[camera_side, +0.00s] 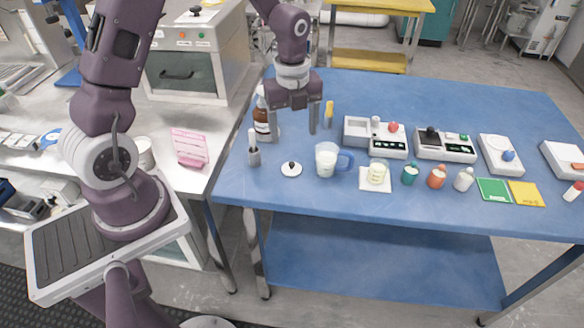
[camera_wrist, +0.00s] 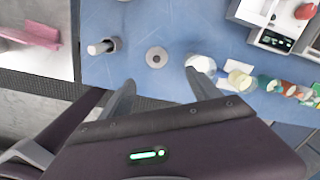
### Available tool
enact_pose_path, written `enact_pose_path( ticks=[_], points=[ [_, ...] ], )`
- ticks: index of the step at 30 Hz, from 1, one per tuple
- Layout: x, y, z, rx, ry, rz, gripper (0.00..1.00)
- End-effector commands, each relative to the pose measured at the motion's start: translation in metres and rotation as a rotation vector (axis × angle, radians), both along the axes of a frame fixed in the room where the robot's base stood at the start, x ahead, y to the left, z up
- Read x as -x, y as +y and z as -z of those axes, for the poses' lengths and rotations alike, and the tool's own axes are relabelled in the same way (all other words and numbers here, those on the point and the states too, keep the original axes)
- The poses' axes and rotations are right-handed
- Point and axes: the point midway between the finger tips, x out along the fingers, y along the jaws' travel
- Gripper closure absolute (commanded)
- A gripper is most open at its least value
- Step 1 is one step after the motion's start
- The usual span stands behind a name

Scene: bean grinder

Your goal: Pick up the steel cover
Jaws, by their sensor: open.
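The steel cover (camera_side: 291,170) is a small pale round lid with a dark knob. It lies flat on the blue table near its front edge, left of the middle. In the wrist view the cover (camera_wrist: 157,57) is a grey disc with a knob, just ahead of the fingertips and between their lines. My gripper (camera_side: 296,126) points down above the table, behind and above the cover, apart from it. Its two fingers are spread with nothing between them; they also show in the wrist view (camera_wrist: 161,87).
A glass jug (camera_side: 326,162) with a blue handle stands just right of the cover. A grey holder (camera_side: 254,157) with a tool stands left, with a brown bottle (camera_side: 262,122) behind. A jar (camera_side: 377,171), small bottles and white devices (camera_side: 445,146) fill the right.

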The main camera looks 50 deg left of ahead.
Motion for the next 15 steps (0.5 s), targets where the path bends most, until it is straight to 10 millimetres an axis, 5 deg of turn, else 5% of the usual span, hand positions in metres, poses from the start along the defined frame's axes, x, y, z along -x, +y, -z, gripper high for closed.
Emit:
enact_pose_path(
  ticks=[5,15],
  points=[
    [-0.006,0.006,0.043,0.021,0.046,0.195,0.28],
    [0.000,0.010,0.099,0.021,0.051,0.204,0.28]
  ],
)
